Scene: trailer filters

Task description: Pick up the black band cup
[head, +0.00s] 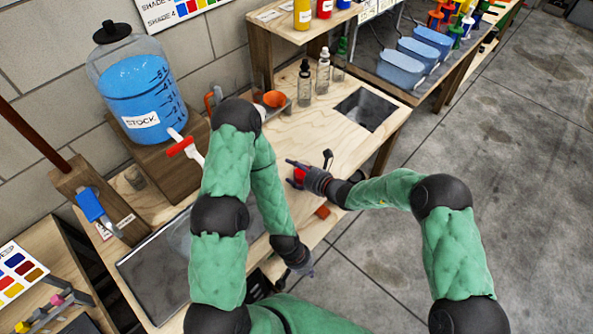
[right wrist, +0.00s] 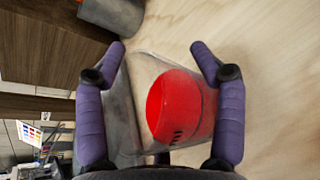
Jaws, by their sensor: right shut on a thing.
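My right gripper (head: 297,171) is over the wooden bench in the head view, shut on a clear cup with red contents (head: 300,175). In the right wrist view the cup (right wrist: 183,105) lies between the two purple fingers of the gripper (right wrist: 158,55). Small dark marks show on its red part. I cannot make out a black band on it. My left gripper (head: 298,262) is lower, near the bench's front edge. Its fingers are too small and dark to tell whether they are open.
A blue stock jar (head: 140,90) with a red-handled tap stands on a wooden block at the back left. Dropper bottles (head: 305,85) and an orange funnel (head: 274,99) stand at the bench's back. A dark inset panel (head: 366,109) lies to the right. A grey cylinder (right wrist: 113,14) shows beyond the fingers.

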